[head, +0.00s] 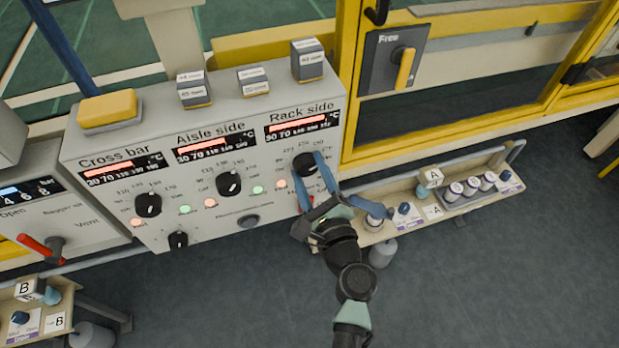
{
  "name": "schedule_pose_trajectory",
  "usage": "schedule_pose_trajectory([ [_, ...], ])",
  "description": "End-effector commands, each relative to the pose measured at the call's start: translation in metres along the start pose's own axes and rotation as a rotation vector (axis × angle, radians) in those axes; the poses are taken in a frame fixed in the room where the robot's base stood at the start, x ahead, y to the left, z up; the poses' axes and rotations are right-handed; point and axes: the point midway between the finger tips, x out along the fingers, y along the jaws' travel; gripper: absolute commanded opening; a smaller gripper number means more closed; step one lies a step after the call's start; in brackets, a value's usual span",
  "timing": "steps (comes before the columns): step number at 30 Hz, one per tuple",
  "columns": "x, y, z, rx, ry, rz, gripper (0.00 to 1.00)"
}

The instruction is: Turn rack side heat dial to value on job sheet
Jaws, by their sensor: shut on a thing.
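The grey control panel (205,207) has three sections labelled Cross bar, Aisle side and Rack side. The black Rack side dial (305,163) is at the panel's right, below its red display (300,124). My gripper (311,170) reaches up from below, with its blue fingers on either side of this dial and shut on it. The fingers partly hide the dial and its scale, so I cannot read where it points. The Aisle side dial (229,183) and the Cross bar dial (148,205) stand free to the left. No job sheet can be made out.
A yellow block (107,106) and several small labelled blocks sit on the panel's top. A yellow-framed door with a yellow handle (405,68) is to the right. A low shelf (395,223) with several cylinders is right of my arm. Open floor lies in front.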

Motion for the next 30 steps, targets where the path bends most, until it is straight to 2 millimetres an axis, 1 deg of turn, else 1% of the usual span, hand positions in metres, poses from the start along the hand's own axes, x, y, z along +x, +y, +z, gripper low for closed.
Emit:
schedule_pose_trajectory([
  [1, -0.0003, 0.0023, -0.0033, -0.046, -0.001, -0.002, 0.03],
  [6, -0.0003, 0.0019, -0.0032, -0.199, 0.0, -0.001, 0.03],
  [15, -0.0003, 0.0006, -0.0019, -0.404, 0.0, -0.001, 0.03],
  [21, -0.0002, -0.0002, -0.0011, -0.482, 0.001, 0.0, 0.03],
  [30, -0.0002, -0.0012, 0.0, -0.522, 0.001, 0.0, 0.03],
])
